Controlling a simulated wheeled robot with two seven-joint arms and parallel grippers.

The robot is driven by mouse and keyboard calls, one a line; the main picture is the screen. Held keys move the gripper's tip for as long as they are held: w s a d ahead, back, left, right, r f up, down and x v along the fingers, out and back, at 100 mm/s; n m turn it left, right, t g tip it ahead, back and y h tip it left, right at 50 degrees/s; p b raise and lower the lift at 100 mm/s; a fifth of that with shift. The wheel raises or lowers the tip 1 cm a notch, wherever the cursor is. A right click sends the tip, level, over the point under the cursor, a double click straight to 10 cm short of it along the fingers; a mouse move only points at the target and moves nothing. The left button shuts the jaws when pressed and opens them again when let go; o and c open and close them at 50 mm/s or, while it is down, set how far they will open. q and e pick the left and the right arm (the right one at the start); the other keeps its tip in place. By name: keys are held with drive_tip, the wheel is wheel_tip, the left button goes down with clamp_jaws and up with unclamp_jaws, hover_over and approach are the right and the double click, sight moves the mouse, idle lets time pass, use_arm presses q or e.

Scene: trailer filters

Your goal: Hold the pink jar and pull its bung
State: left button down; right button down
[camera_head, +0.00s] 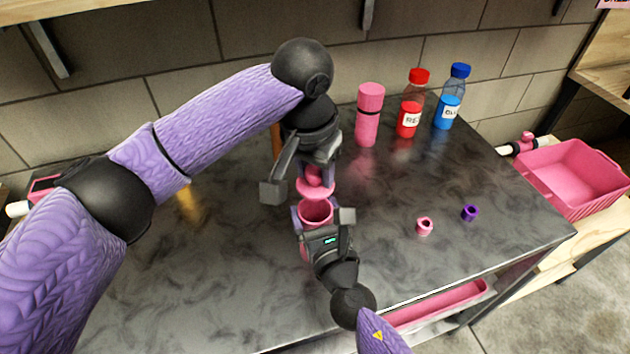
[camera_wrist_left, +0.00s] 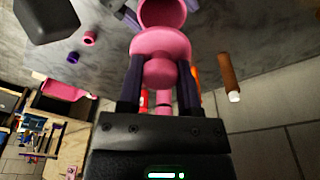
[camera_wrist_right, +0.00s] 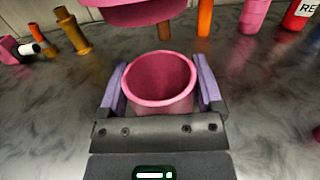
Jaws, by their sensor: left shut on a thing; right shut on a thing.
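The pink jar (camera_head: 316,212) is held upright over the table, its open mouth and hollow inside showing. In the right wrist view the jar (camera_wrist_right: 160,88) stands between the purple fingers of my right gripper (camera_wrist_right: 160,85), which is shut on it. The pink bung (camera_head: 315,190), a wide disc with a round knob, is just above the jar's mouth and apart from it. My left gripper (camera_head: 315,172) is shut on the bung's knob (camera_wrist_left: 160,73) from above. The bung's underside shows at the top of the right wrist view (camera_wrist_right: 145,12).
A pink bottle (camera_head: 368,120), a red-capped bottle (camera_head: 409,118) and a blue-capped bottle (camera_head: 447,112) stand at the back. A pink ring (camera_head: 424,227) and a purple ring (camera_head: 470,212) lie at right. A pink bin (camera_head: 575,178) is beyond the right edge. The table's front left is clear.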

unclamp_jaws()
